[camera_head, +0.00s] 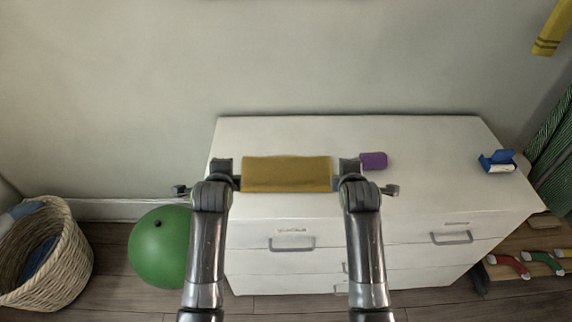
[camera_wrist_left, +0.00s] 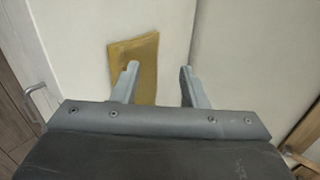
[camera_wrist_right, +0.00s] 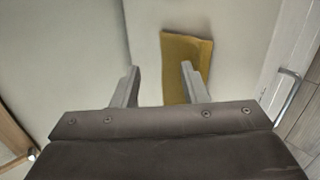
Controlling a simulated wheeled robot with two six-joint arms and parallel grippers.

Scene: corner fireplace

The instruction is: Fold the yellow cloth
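The yellow cloth (camera_head: 286,174) lies as a flat, neat rectangle at the front of the white dresser top, between my two grippers. My left gripper (camera_head: 228,172) is at its left end and my right gripper (camera_head: 346,172) at its right end. In the left wrist view the fingers are apart, with one finger over the cloth (camera_wrist_left: 145,58) and the other over bare dresser. In the right wrist view the fingers are likewise apart, with one over the cloth (camera_wrist_right: 186,52). Whether the fingers touch the cloth is unclear.
A purple block (camera_head: 373,160) lies close to the right of my right gripper. A blue object (camera_head: 497,161) sits at the dresser's right end. The white dresser top (camera_head: 430,175) is otherwise clear. A green ball (camera_head: 160,248) and a wicker basket (camera_head: 62,262) stand on the floor at left.

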